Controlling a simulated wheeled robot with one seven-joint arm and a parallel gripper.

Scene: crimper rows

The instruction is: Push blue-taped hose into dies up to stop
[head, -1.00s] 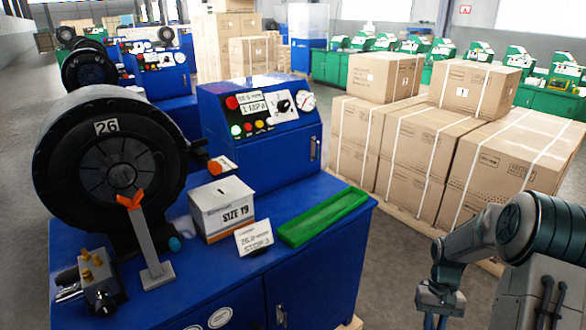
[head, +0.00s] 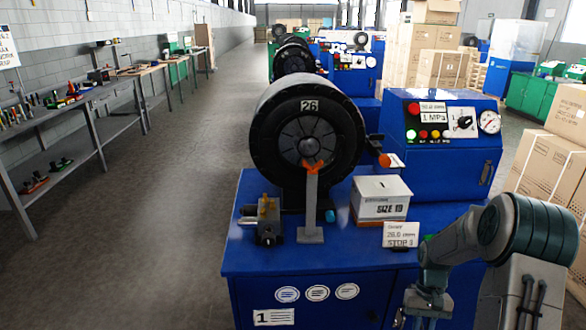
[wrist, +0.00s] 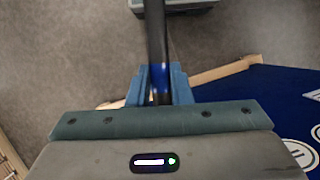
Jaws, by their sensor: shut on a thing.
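A black hose (wrist: 156,35) runs upward in the wrist view from my gripper (wrist: 160,85), whose blue fingers are shut on it. A blue band of tape (wrist: 162,97) shows on the hose between the fingers. The hose's ends are not clear. In the head view the crimper (head: 262,128), marked 26, stands on the blue bench, its ring of dies (head: 312,147) facing me and empty. A grey post (head: 311,208) with an orange fork on top stands before the dies. My arm is low at the right, apart from the crimper; the head view's lower edge cuts off its end.
On the blue bench (head: 240,250) stand a brass-fitted block (head: 268,222), a SIZE 19 box (head: 380,200), a STOP card (head: 401,234) and a control panel (head: 445,120). Cartons (head: 530,165) stand at the right. The floor at left is clear up to a long workbench (head: 95,110).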

